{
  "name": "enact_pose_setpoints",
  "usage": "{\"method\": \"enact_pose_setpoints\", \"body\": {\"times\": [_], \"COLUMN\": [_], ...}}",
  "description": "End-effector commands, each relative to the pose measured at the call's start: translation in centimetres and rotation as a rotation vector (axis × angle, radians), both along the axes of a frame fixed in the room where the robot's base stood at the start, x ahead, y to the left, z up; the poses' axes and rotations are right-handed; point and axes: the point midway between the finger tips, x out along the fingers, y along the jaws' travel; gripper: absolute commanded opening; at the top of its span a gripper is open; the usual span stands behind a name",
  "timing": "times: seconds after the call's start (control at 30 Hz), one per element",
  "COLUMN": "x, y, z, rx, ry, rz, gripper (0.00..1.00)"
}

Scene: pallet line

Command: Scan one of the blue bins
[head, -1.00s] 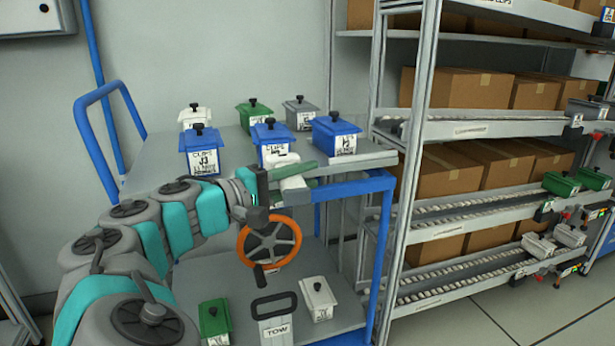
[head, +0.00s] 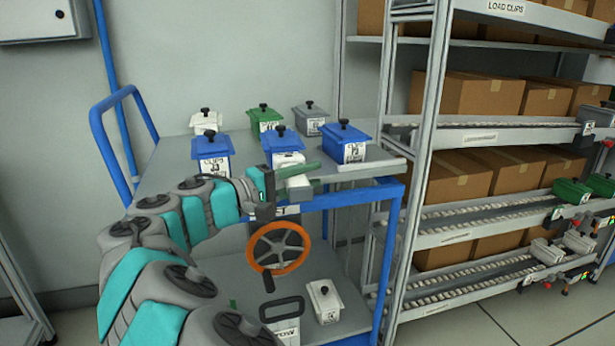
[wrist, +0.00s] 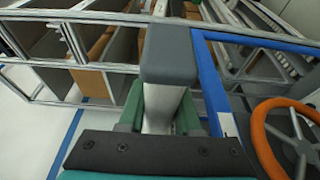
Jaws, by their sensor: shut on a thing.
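Three blue bins with black knobs and white labels stand on the cart's top shelf: a left one (head: 211,148), a middle one (head: 282,140) and a right one (head: 345,133). My gripper (head: 297,180) is in front of the middle bin, its green fingers shut on a white and grey device that looks like a scanner (head: 299,187). In the wrist view the scanner (wrist: 168,60) shows a grey head and pale body between the fingers (wrist: 160,108). The gripper and scanner cover the lower part of the middle bin's front. No bin shows in the wrist view.
White (head: 206,119), green (head: 264,117) and grey (head: 310,118) bins stand behind the blue ones. The blue-framed cart (head: 373,192) carries an orange handwheel (head: 304,250) and a white bin (head: 325,300) below. A flow rack (head: 424,150) with cartons stands close at right.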

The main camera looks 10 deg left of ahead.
Motion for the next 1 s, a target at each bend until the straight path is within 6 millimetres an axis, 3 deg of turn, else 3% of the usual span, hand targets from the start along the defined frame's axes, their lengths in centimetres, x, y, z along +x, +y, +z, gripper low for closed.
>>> {"method": "enact_pose_setpoints", "body": {"times": [1.0], "x": [1.1], "y": [0.5], "z": [0.1], "rx": [-0.001], "ry": [-0.002], "rz": [-0.001], "gripper": [0.00]}}
